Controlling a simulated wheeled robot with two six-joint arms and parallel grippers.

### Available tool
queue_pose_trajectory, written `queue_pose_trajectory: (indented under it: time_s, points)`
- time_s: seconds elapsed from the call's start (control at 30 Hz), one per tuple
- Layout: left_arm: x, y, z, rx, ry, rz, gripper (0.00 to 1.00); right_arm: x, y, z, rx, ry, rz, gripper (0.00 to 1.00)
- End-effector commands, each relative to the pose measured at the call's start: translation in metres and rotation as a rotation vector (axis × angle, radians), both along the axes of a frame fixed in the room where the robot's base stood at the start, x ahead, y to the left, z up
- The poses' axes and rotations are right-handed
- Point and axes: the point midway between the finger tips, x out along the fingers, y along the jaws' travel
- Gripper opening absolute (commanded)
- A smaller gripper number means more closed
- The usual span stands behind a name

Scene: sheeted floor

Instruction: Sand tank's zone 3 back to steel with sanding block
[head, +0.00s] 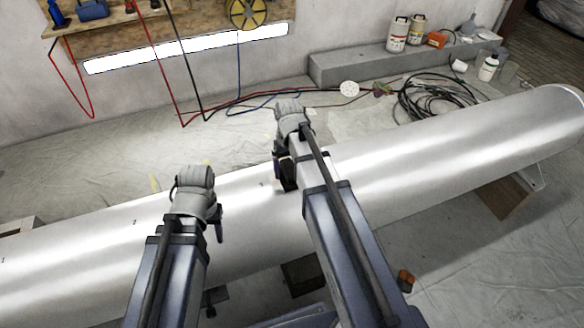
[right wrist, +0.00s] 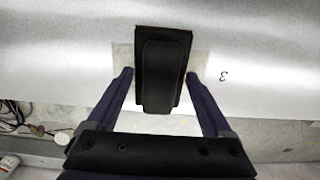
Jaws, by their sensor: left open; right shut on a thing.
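The tank (head: 420,165) is a long silver cylinder lying across the head view, with small numbers 1, 2 and 3 along it. My right gripper (right wrist: 159,74) is shut on the sanding block (right wrist: 165,70), a black block with a raised grip, held over the tank beside the mark 3 (right wrist: 223,77). A dull greyish patch (right wrist: 122,56) shows on both sides of the block; the block hides its middle. I cannot tell whether the block touches the surface. In the head view my right arm partly covers the block. My left gripper (head: 217,222) is open and empty above the tank near mark 2.
Black and red hoses (head: 430,100) lie coiled on the sheeted floor behind the tank. A grey ledge (head: 350,66) with bottles (head: 398,35) stands at the back wall. A wooden support (head: 505,198) holds the tank's right part. A small orange-and-black object (head: 405,281) lies in front.

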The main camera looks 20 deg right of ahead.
Motion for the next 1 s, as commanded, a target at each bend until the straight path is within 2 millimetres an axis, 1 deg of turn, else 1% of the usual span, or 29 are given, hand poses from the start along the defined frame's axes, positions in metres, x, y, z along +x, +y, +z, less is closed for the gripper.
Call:
queue_pose_trajectory:
  time_s: [0.03, 0.33, 0.43, 0.63, 0.73, 1.0]
  points:
    - [0.0, 0.0, 0.0, 0.0, 0.0, 0.0, 0.5, 0.0, 0.006, 0.0, 0.007, 0.0, 0.004, 0.4]
    - [0.0, 0.0, 0.001, 0.0, 0.0, 0.0, 0.5, -0.001, 0.029, 0.001, 0.006, 0.0, 0.005, 0.4]
    - [0.0, 0.0, 0.001, 0.0, 0.0, 0.0, 0.5, -0.001, 0.034, 0.001, 0.005, 0.0, 0.004, 0.4]
    - [0.0, 0.0, 0.001, 0.0, 0.0, 0.0, 0.5, -0.001, 0.034, 0.001, 0.003, 0.0, 0.002, 0.4]
    - [0.0, 0.0, 0.001, 0.0, 0.0, 0.0, 0.5, -0.001, 0.038, 0.001, 0.002, 0.0, 0.002, 0.4]
    - [0.0, 0.0, -0.001, 0.0, 0.0, 0.0, 0.5, -0.001, 0.059, -0.001, 0.003, 0.0, 0.004, 0.4]
